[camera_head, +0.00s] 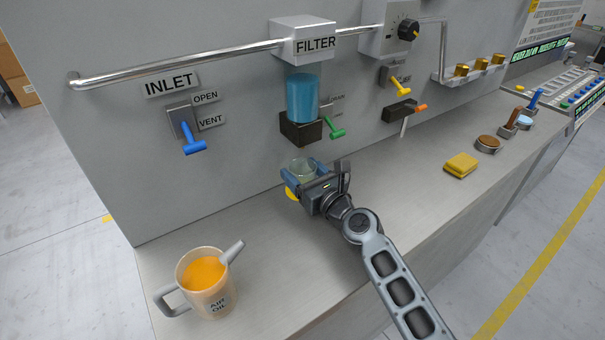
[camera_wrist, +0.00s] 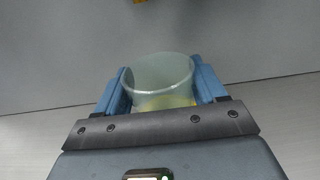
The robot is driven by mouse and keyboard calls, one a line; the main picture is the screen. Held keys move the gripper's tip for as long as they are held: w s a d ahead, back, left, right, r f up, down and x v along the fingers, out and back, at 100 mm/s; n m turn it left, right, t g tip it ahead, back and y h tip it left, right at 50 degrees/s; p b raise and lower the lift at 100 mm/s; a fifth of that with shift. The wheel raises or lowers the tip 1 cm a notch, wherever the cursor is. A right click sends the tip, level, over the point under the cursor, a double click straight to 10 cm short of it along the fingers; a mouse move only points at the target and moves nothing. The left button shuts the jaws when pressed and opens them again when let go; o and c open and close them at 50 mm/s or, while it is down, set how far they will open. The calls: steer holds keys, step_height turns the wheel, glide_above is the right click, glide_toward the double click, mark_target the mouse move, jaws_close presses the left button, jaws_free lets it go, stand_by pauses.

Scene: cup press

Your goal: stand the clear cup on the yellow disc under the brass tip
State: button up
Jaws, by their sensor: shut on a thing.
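The clear cup (camera_head: 302,167) is held upright between the blue fingers of my gripper (camera_head: 303,177), below the filter. In the wrist view the cup (camera_wrist: 158,75) stands between both fingers (camera_wrist: 160,92), which press on its sides. The yellow disc (camera_head: 292,194) shows partly below the gripper, on the bench; the rest is hidden. Yellow shows through the cup's bottom in the wrist view. I cannot tell whether the cup touches the disc. A small brass-yellow piece (camera_wrist: 139,2) at the wrist view's top edge may be the tip; the tip is not clear in the head view.
A blue filter bowl (camera_head: 303,98) in a dark bracket (camera_head: 301,131) and a green lever (camera_head: 334,127) are on the wall just above my gripper. An oil jug (camera_head: 207,280) stands at front left. A yellow block (camera_head: 461,165) lies right; bench between is clear.

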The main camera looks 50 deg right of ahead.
steer(key=shift+f, duration=0.15)
steer(key=o, duration=1)
steer(key=shift+r, duration=0.2)
steer(key=b+v, duration=0.2)
steer(key=v, duration=0.9)
steer(key=shift+f, duration=0.1)
steer(key=shift+s+a, duration=0.2)
steer(key=shift+s, duration=0.25)
